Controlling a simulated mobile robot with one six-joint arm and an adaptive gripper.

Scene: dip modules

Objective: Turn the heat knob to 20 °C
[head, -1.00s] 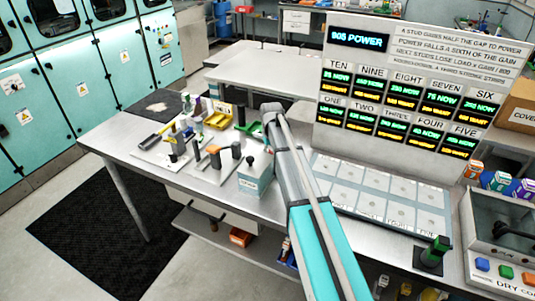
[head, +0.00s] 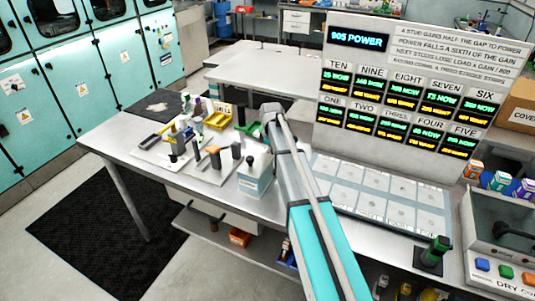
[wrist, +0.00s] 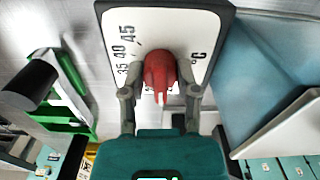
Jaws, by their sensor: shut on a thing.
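The heat knob (wrist: 160,70) is red with a white pointer mark. In the wrist view it sits on a white dial plate (wrist: 180,25) with a dark rim. The plate shows 35, 40, 45 and °C; lower markings are partly hidden behind the knob and fingers. The pointer faces down in the picture, away from 45. My gripper (wrist: 160,92) has a finger on each side of the knob and is shut on it. In the head view, my arm hides the knob and fingertips.
A pale blue box (head: 255,180) stands left of my arm on the bench. Green (head: 248,127) and yellow (head: 217,121) trays and small tools lie farther left. A display board (head: 410,95) and a grid panel (head: 380,195) are to the right.

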